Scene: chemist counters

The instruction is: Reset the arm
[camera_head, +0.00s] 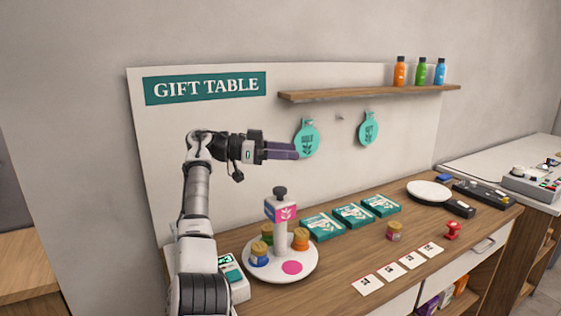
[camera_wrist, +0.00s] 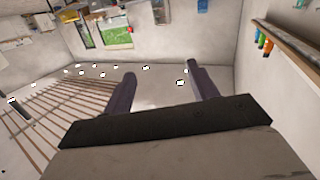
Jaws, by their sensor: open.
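My gripper (camera_head: 283,151) is raised above the wooden counter (camera_head: 345,270), in front of the white back panel and close to the left teal round tag (camera_head: 306,140) in the head view. It points to the right. In the wrist view my gripper (camera_wrist: 158,88) shows two dark fingers spread apart with nothing between them. My arm bends up from the lower left and then reaches to the right. I cannot tell whether the fingers touch the teal tag.
A white round stand (camera_head: 280,262) with small jars is below my gripper. Teal boxes (camera_head: 352,215), cards (camera_head: 398,265), a red stamp-like object (camera_head: 452,230) and a white plate (camera_head: 429,191) lie along the counter. A shelf (camera_head: 370,94) with three bottles and a second tag (camera_head: 368,131) are to the right.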

